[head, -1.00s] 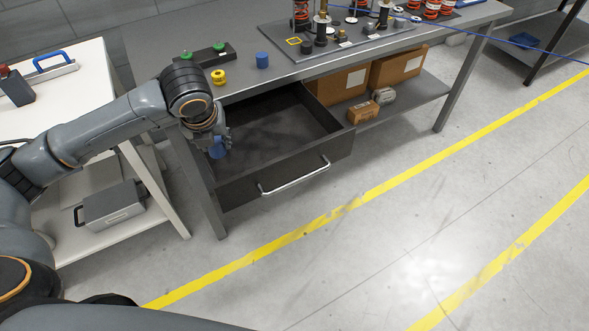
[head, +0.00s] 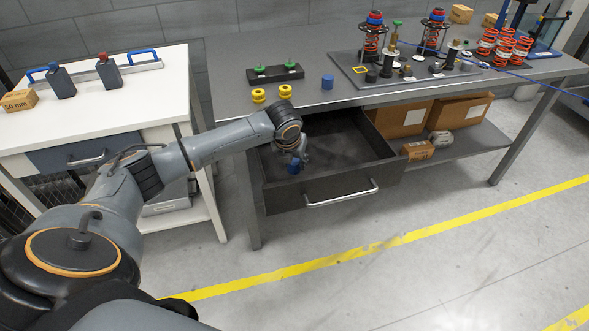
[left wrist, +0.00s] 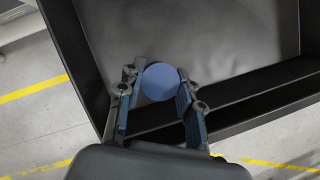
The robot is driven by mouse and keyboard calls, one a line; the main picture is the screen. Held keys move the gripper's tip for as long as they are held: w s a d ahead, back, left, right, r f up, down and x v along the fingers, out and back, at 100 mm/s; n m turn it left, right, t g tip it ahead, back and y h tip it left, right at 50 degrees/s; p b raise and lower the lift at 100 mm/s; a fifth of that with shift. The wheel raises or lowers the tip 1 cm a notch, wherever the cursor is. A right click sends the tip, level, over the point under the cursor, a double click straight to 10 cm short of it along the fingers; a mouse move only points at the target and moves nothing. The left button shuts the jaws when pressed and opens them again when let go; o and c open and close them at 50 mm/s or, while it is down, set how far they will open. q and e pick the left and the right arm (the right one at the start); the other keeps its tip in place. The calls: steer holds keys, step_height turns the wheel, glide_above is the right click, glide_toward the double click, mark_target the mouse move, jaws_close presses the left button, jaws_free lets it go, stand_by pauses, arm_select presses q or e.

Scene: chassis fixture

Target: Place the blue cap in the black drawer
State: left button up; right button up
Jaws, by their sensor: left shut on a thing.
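The black drawer (head: 330,189) under the grey workbench is pulled open, and its visible inside looks empty. My left gripper (head: 297,161) is at the drawer's left part, over its opening. It is shut on a blue cap (head: 292,168). In the left wrist view the cap (left wrist: 160,82) sits between the two fingers of the gripper (left wrist: 157,88), with the drawer floor (left wrist: 225,45) behind it. I cannot tell whether the cap touches the floor. A second blue cap (head: 327,82) stands on the benchtop. My right gripper is not in view.
Yellow caps (head: 258,96) and a black block with green knobs (head: 275,73) stand on the bench. A plate (head: 350,75) with springs and parts lies behind. Cardboard boxes (head: 400,118) sit on the shelf right of the drawer. A white table (head: 110,115) stands left.

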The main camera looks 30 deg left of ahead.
mark_target(294, 169)
arm_select(q)
steer(key=shift+w+a+f, duration=0.2)
steer(key=shift+w+f, duration=0.1)
steer(key=shift+f, duration=0.15)
steer(key=shift+w+a+f, duration=0.2)
steer(key=shift+w+f, duration=0.1)
steer(key=shift+f, duration=0.15)
steer(key=shift+w+a+f, duration=0.1)
steer(key=shift+f, duration=1.55)
steer(key=o, duration=0.7)
steer(key=shift+f, duration=0.15)
steer(key=shift+r, duration=0.35)
steer(key=v, duration=1.1)
steer(key=shift+r, duration=0.35)
